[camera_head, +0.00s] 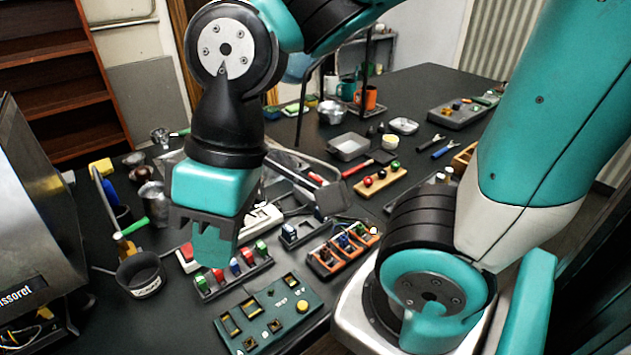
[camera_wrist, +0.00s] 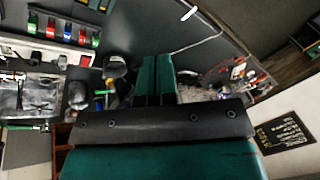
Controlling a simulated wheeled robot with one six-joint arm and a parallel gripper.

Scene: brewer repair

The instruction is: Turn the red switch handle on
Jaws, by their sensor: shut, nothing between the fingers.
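My gripper (camera_head: 212,262) has teal fingers pressed together, pointing down above the black table. In the wrist view the two teal fingers (camera_wrist: 155,65) meet with nothing between them. A dark rack (camera_head: 262,264) with small green, red and blue upright pieces stands just right of and below the fingertips in the head view; it also shows in the wrist view (camera_wrist: 62,43), upper left, apart from the fingers. A red piece (camera_head: 235,266) stands in this rack. Another red part (camera_head: 187,252) lies left of the gripper, partly hidden. I cannot tell which red part is the switch handle, or its setting.
A green panel (camera_head: 285,318) with a yellow button lies in front. A black cup (camera_head: 141,280) and a steel machine (camera_head: 30,215) stand left. An orange rack (camera_head: 343,253) and a wooden block with colored balls (camera_head: 380,181) are to the right. The table is crowded.

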